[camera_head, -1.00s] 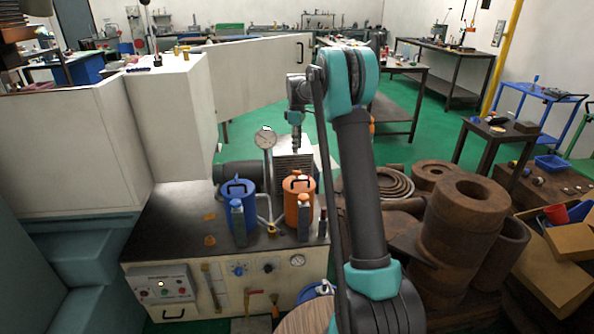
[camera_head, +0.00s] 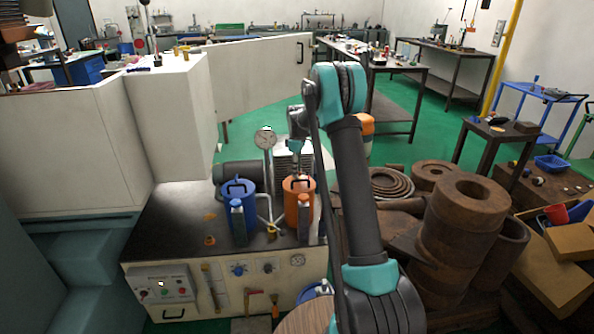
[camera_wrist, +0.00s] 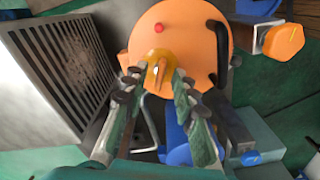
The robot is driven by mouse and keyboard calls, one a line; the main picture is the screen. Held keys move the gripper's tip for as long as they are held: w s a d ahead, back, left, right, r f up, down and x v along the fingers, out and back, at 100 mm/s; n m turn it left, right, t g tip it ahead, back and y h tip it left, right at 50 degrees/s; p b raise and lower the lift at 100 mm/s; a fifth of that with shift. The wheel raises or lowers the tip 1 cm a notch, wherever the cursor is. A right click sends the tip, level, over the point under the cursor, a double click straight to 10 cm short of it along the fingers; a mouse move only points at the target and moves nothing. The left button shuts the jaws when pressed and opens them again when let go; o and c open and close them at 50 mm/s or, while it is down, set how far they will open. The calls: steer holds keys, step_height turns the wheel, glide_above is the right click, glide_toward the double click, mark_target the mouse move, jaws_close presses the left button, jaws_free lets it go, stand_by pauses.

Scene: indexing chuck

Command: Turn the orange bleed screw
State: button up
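The orange canister (camera_head: 299,208) stands upright on the machine bench, beside the blue canister (camera_head: 238,192). The wrist view looks down on its round orange lid (camera_wrist: 185,28), with a red dot and a black handle. The orange-yellow bleed screw (camera_wrist: 157,68) sits at the lid's near edge. My gripper (camera_wrist: 156,80) has its two fingers apart, one on each side of the screw; I cannot see contact with it. In the head view my gripper (camera_head: 295,147) is above and just behind the orange canister, pointing down. The screw is too small to make out there.
A ribbed metal block (camera_wrist: 70,65) is close on the left in the wrist view. A dial gauge (camera_head: 265,138) on a post stands left of my gripper. Rusty cylinders (camera_head: 465,225) fill the right side. The bench top (camera_head: 180,220) is bare at left.

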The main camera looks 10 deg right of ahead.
steer(key=shift+c, duration=0.4)
jaws_close()
steer(key=shift+m, duration=0.4)
steer(key=m, duration=0.2)
steer(key=shift+m, duration=0.4)
steer(key=m, duration=0.3)
steer(key=shift+m, duration=0.4)
steer(key=m, duration=0.4)
steer(key=shift+m, duration=2.1)
